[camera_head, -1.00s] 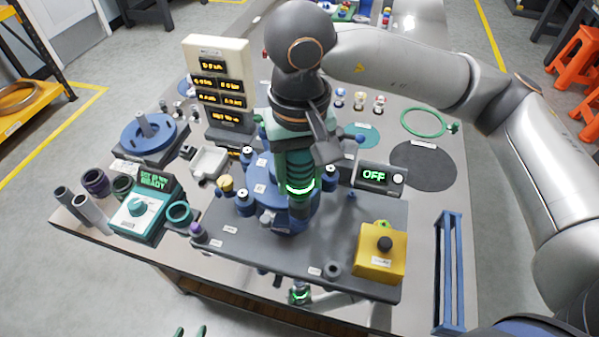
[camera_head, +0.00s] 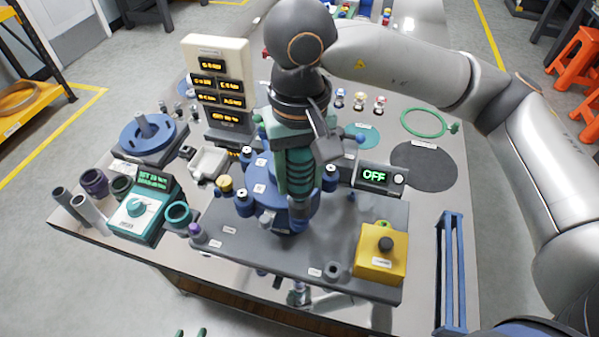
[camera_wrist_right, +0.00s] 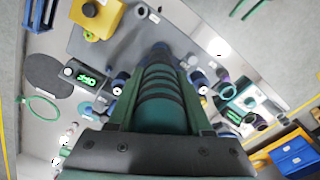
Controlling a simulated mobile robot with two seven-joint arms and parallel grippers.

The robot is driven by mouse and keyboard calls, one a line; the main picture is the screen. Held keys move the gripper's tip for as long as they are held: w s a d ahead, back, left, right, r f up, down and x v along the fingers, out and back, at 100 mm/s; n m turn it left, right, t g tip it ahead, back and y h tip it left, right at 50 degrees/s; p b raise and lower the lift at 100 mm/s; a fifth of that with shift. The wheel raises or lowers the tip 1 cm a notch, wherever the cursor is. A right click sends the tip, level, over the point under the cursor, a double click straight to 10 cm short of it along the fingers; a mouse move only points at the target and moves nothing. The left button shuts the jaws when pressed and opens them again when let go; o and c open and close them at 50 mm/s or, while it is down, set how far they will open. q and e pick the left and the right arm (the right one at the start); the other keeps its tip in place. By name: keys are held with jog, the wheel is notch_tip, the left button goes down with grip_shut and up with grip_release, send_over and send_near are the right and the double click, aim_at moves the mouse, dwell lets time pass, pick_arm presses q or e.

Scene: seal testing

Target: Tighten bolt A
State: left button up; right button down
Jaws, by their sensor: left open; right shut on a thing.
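My right gripper (camera_head: 297,175) is shut on a dark, ribbed, teal-banded driver tool (camera_wrist_right: 160,95), held upright over the blue round flange housing (camera_head: 261,178). Dark-blue bolts with pale tops stand around the flange, one at the front left (camera_head: 244,197) and one at the right (camera_head: 330,176). I cannot read which is bolt A. My left gripper (camera_head: 190,333) shows only its green fingertips at the bottom edge, apart and empty. The teal torque controller (camera_head: 140,212) has a lit green display.
A yellow button box (camera_head: 380,256) stands at the base plate's front right. A display reading OFF (camera_head: 374,176) is behind it. A lit readout panel (camera_head: 217,85) stands at the back left. A blue rack (camera_head: 451,270) lies along the right. A grey disc (camera_head: 423,166) lies flat.

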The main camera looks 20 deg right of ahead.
aim_at(299, 152)
jog(key=shift+r+p, duration=1.2)
jog(key=shift+r, duration=1.3)
